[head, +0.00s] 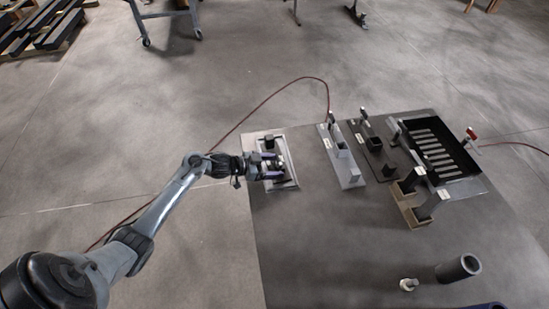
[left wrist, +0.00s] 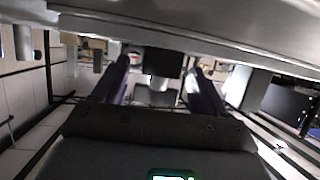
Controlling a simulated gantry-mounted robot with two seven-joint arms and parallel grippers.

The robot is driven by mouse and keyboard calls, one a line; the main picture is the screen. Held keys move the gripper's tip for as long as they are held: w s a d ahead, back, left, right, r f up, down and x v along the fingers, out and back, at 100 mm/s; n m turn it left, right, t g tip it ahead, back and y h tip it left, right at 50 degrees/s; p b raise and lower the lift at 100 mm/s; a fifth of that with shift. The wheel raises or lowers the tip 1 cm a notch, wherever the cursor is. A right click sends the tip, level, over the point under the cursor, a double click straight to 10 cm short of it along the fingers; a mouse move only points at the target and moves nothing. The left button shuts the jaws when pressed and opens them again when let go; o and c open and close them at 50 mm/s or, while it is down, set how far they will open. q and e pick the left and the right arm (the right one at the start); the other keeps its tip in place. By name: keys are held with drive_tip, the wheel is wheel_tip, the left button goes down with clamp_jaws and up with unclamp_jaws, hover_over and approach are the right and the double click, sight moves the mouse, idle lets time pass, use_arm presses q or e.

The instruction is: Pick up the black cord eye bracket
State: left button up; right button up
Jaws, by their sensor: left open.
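My left gripper (head: 277,163) reaches over a light grey framed tray (head: 292,185) at the left of the grey work surface. Its purple fingers are apart, and both show in the left wrist view (left wrist: 160,85). A small black block (head: 269,143) stands at the tray's far end and may be the cord eye bracket. Small dark and light parts lie close to the fingers, partly hidden by them. In the left wrist view a dark block (left wrist: 160,63) shows beyond and between the fingertips; I cannot tell if it is the bracket. I see no contact.
Right of the tray stand a light grey fixture (head: 345,166), a dark fixture (head: 380,160) and a black slotted tray (head: 462,160). A brown block stand (head: 408,207) is nearer. A dark cylinder (head: 458,268) and small pale part (head: 408,284) sit front right. The front-left surface is clear.

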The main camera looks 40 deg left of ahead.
use_arm(q)
drive_tip(key=shift+w+d+f, duration=0.15)
drive_tip(key=shift+w, duration=0.2)
clamp_jaws()
idle(0.4)
